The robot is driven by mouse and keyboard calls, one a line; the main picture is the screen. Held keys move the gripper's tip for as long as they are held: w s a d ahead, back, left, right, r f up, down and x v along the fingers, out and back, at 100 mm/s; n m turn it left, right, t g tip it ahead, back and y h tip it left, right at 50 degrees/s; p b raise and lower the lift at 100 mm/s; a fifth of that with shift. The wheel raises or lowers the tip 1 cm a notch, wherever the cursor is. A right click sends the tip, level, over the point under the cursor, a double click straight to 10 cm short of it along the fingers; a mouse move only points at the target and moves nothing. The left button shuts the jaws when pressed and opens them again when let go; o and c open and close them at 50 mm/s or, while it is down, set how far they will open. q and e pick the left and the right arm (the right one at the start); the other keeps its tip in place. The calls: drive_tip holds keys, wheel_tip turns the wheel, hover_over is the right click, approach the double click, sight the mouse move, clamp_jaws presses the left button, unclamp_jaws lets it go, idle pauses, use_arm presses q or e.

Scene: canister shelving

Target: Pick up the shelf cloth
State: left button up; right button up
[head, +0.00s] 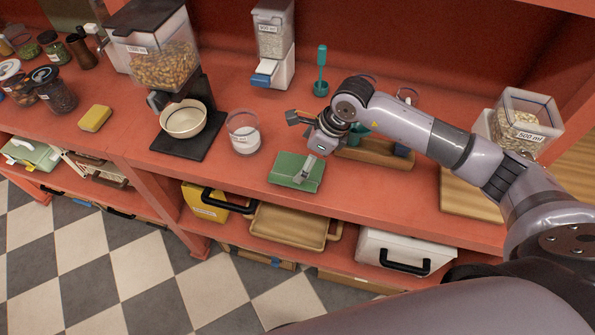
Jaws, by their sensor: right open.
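The shelf cloth (286,171) looks like a flat, folded green rectangle lying near the front edge of the red shelf. My right gripper (301,143) reaches in from the right and is open and empty. One finger points left behind the cloth. The other finger overlaps the cloth's right part in the picture; I cannot tell whether it touches. My left gripper is not in view.
A glass of white powder (244,137) stands just left of the cloth. A grain dispenser (167,67) has a cream bowl (184,121) under it. A wooden holder (376,153) sits right of the gripper. A yellow block (95,118) lies farther left.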

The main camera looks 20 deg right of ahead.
sight(295, 169)
drive_tip(key=b+x, duration=0.1)
drive_tip(key=x, duration=0.3)
drive_tip(key=shift+s+f+b, duration=0.1)
drive_tip(key=shift+s+b, duration=0.1)
drive_tip(key=shift+b, duration=0.15)
drive_tip(key=shift+w+a+f, duration=0.2)
drive_tip(key=shift+a+f, duration=0.05)
drive_tip(key=shift+f, duration=0.1)
drive_tip(key=shift+r, duration=0.1)
drive_tip(key=shift+c, duration=0.7)
drive_tip(key=c, duration=0.7)
drive_tip(key=shift+c, duration=0.2)
